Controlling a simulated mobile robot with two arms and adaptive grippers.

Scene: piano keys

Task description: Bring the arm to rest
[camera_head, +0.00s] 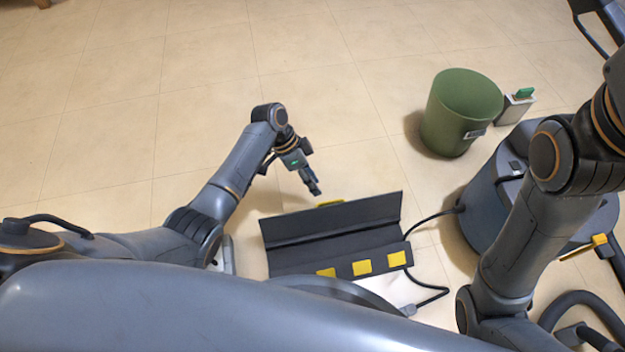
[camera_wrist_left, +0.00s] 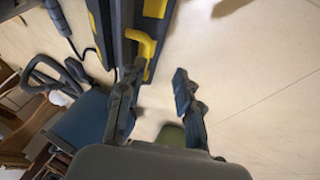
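My left gripper (camera_head: 312,188) hangs above the floor just behind a dark grey folded panel (camera_head: 335,228) in the head view. In the left wrist view the fingers of my left gripper (camera_wrist_left: 157,88) are apart, with nothing held between them. A yellow bent handle (camera_wrist_left: 146,48) on the panel's side shows close to the left finger; I cannot tell whether they touch. My right arm (camera_head: 545,190) rises at the right of the head view and leaves the frame, so its gripper is not seen.
Several yellow square keys, one of them here (camera_head: 362,267), lie along the panel's near edge. A green bin (camera_head: 462,100) stands behind right, beside a small white box (camera_head: 513,106). A blue vacuum cleaner (camera_head: 480,200) and hose are near my right arm. The left floor is clear.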

